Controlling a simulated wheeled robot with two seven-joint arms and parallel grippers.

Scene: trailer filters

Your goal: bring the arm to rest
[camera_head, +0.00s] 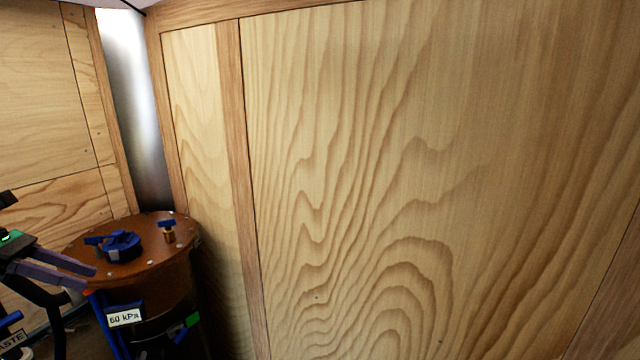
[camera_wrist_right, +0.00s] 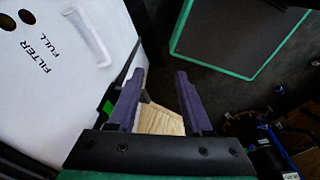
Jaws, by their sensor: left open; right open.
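My left gripper (camera_head: 88,278), with purple fingers, is at the lower left of the head view. It is open, in front of a brown drum (camera_head: 155,288), and I see nothing held in it. I cannot tell whether it touches the drum. My right gripper (camera_wrist_right: 160,74) shows in the right wrist view with its two purple fingers apart. A pale, wood-coloured ridged piece (camera_wrist_right: 160,121) shows between its fingers near their base; I cannot tell how far beyond them it lies. The right gripper does not show in the head view.
The drum has a blue fitting (camera_head: 118,246), a small valve (camera_head: 168,231) and a "60 kPa" label (camera_head: 124,317). A wooden wall (camera_head: 400,150) fills the right. A white "FILTER FULL" container (camera_wrist_right: 65,75) is left of my right gripper; a green-outlined dark area (camera_wrist_right: 235,35) lies beyond.

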